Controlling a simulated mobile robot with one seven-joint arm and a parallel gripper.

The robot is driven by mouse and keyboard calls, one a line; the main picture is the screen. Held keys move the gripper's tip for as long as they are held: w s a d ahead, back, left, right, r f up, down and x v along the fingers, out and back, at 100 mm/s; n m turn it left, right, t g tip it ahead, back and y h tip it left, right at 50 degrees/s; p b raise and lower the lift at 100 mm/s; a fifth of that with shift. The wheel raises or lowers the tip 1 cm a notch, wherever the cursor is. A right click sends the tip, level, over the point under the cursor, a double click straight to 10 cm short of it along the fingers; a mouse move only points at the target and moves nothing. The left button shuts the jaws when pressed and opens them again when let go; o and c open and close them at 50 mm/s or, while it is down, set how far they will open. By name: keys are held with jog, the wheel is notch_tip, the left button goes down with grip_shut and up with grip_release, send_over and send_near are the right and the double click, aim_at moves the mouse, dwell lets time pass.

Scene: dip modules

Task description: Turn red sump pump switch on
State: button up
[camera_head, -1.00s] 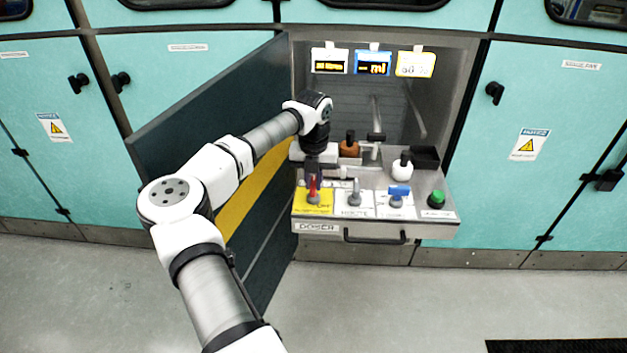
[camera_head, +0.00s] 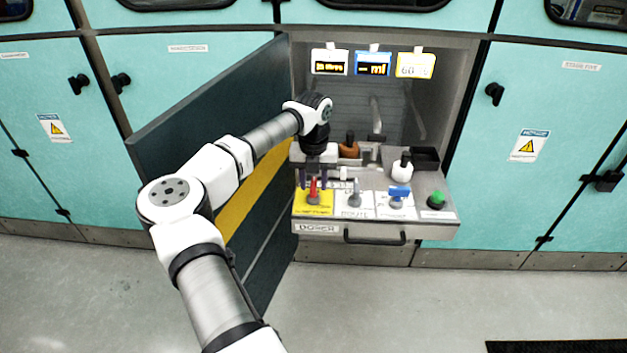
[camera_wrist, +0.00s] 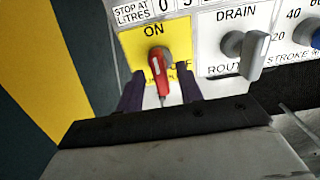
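The red switch (camera_head: 313,188) stands on a yellow plate (camera_head: 325,207) at the left of the drawer top. In the wrist view the red switch (camera_wrist: 158,68) has its lever pointing down the picture, away from the "ON" label at the top and toward partly covered lettering that seems to end in "OFF". My gripper (camera_head: 312,180) is above and just behind the switch. In the wrist view my gripper (camera_wrist: 161,92) is open, with one dark finger on each side of the red lever. Gaps show between fingers and lever, so I see no grip.
To the right are a grey "DRAIN" switch (camera_head: 354,194), a blue knob (camera_head: 399,191) and a green button (camera_head: 437,200). Bottles (camera_head: 401,168) stand behind them. Floor in front is clear.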

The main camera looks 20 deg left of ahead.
aim_at(313, 183)
notch_tip(313, 183, up, 14)
jog(key=b, duration=0.1)
dwell(0.5)
